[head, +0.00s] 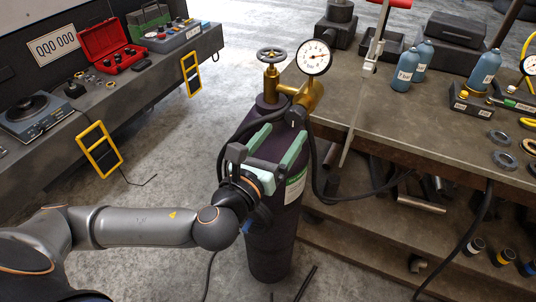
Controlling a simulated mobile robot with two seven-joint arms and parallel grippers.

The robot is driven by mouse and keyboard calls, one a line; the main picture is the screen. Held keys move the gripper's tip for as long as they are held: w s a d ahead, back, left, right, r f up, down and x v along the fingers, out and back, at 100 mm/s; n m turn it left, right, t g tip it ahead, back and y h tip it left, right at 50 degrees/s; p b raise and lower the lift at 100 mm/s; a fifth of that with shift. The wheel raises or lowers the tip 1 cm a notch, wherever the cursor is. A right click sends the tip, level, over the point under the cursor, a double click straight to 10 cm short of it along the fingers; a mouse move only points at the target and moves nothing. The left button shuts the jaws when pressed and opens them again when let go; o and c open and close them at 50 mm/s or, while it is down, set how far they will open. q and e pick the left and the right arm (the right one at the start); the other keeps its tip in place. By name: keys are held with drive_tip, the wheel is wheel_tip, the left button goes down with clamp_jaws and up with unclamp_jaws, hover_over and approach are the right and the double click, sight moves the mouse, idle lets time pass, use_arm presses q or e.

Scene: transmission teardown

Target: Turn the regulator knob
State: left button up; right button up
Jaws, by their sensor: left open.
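A dark purple gas cylinder (272,240) stands upright on the floor beside the workbench. A brass regulator (309,97) is fitted at its top, with a round white gauge (314,57) above it. A black knob (297,117) sits low on the regulator. A dark spoked handwheel (271,55) tops the brass valve. My left gripper (277,140) is open, its two pale green fingers apart in front of the cylinder's shoulder. Its fingertips are just below and left of the knob; I cannot tell whether they touch it. My right gripper is out of view.
The workbench (440,135) at right holds blue bottles (403,70), metal rings and a clamp-like tool (377,35). A black hose (313,165) loops beside the cylinder. A grey bench (125,85) with a red case (105,47) is at left. Open floor lies between.

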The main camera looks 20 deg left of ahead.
use_arm(q)
drive_tip(key=shift+s+a+p, duration=0.2)
drive_tip(key=shift+s+p, duration=0.4)
drive_tip(key=shift+s, duration=2.3)
drive_tip(key=s+d+f+n+g+h, duration=0.1)
drive_tip(key=d+f+n+g, duration=0.15)
drive_tip(key=f+n, duration=0.65)
drive_tip(key=d+f+n+g, duration=0.1)
drive_tip(key=f+n+g, duration=0.3)
drive_tip(key=f+n, duration=0.5)
drive_tip(key=s+a+f+n+g, duration=0.1)
drive_tip(key=s+a+f+n, duration=0.1)
drive_tip(key=s+f+n, duration=0.3)
drive_tip(key=s+a+f+n+g, duration=0.1)
drive_tip(key=s+f+n, duration=0.4)
drive_tip(key=f+n, duration=0.5)
drive_tip(key=shift+s+a+f, duration=0.2)
drive_tip(key=shift+a+f, duration=0.25)
